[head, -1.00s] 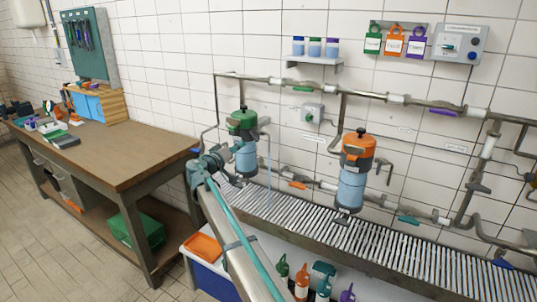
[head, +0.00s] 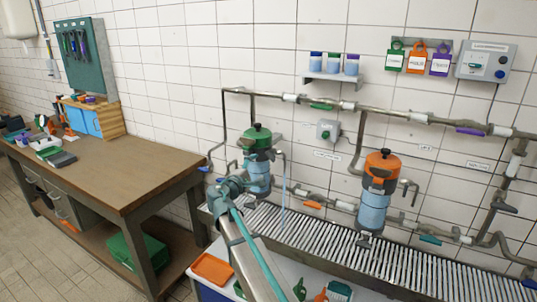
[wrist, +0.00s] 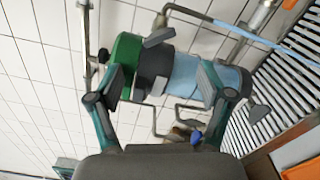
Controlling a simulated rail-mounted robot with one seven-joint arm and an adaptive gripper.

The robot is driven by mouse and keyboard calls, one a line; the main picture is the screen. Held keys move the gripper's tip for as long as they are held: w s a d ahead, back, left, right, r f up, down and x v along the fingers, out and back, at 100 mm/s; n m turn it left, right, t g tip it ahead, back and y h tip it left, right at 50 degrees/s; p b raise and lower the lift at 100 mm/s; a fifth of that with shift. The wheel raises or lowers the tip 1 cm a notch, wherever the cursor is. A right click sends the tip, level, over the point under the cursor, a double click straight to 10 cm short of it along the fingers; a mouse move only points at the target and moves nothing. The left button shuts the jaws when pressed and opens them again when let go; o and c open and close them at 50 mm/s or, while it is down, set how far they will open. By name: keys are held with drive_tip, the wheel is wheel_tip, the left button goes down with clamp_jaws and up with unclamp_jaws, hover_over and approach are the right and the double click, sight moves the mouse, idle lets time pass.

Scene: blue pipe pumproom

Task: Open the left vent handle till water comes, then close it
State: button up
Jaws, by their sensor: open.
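The left canister, with a green top and pale blue body (head: 258,172), stands above the grating; it lies sideways in the wrist view (wrist: 180,72). A grey lever (wrist: 158,37) sticks out at its collar; I cannot tell for sure that it is the vent handle. A bent pipe leaves this canister, and a thin pale blue line, apparently water, runs down from its end (head: 284,200). My gripper (wrist: 160,84) is open, its fingers apart on either side of the canister in the picture, with no visible grip. In the head view my gripper (head: 232,186) overlaps the canister's lower left.
An orange-topped canister (head: 380,175) stands to the right. Pipes with coloured handles run along the tiled wall. The slatted grating (head: 400,262) lies below. A workbench (head: 125,170) is at left, and an orange tray (head: 212,268) is at lower front.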

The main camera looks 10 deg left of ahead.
sight(270, 158)
drive_tip(key=w+d+n+p, duration=0.1)
drive_tip(key=w, duration=0.2)
drive_tip(key=w+d+n+p, duration=0.1)
drive_tip(key=w+n, duration=0.1)
drive_tip(key=w+d+n+p, duration=0.1)
drive_tip(key=w, duration=0.2)
drive_tip(key=shift+w+d+r+n, duration=0.15)
drive_tip(key=shift+w+d+n, duration=0.1)
drive_tip(key=shift+w+n, duration=0.05)
drive_tip(key=shift+w+d+p, duration=0.3)
drive_tip(key=shift+w, duration=0.35)
drive_tip(key=c, duration=1.2)
drive_tip(key=shift+f, duration=0.2)
